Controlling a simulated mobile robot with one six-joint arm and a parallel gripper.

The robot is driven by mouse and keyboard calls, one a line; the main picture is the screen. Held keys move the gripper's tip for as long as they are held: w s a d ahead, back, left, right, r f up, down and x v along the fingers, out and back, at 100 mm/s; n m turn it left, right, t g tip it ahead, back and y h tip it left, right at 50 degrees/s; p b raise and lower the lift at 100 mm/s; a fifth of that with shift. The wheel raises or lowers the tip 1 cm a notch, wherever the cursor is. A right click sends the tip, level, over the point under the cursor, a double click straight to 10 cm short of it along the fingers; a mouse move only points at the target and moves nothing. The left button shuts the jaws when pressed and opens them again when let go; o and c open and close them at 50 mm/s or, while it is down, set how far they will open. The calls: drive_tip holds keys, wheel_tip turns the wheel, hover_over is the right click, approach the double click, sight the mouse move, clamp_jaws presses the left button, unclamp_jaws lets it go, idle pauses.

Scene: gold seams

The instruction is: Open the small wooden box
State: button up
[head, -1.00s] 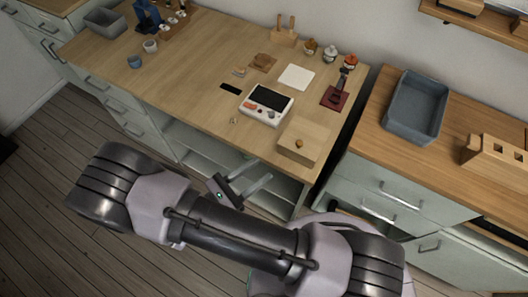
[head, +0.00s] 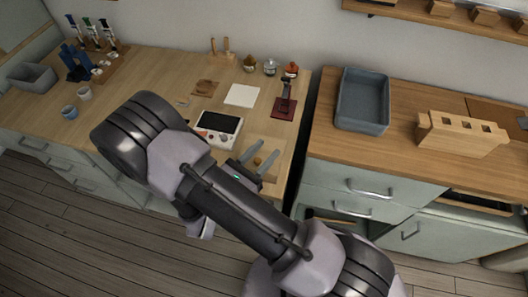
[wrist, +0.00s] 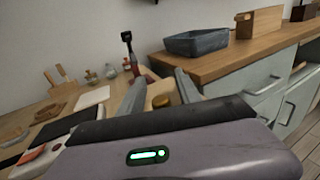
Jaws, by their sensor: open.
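The small wooden box (head: 266,155) is pale and sits near the front right corner of the left workbench. A small round golden-brown knob (head: 257,161) is on it; the knob also shows in the wrist view (wrist: 160,101). My gripper (head: 263,146) is open and empty, with its fingers appearing on either side of the box and knob. In the wrist view the box (wrist: 158,89) shows between the two fingers, partly hidden behind them and the gripper body. I cannot tell whether the fingers touch it.
A white device with a dark screen (head: 218,128) lies left of the box. A white sheet (head: 241,95) and a dark red stand (head: 284,107) are behind it. A gap separates this bench from the right counter, which holds a grey bin (head: 362,100) and a wooden block (head: 460,135).

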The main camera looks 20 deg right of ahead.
clamp_jaws()
idle(1.4)
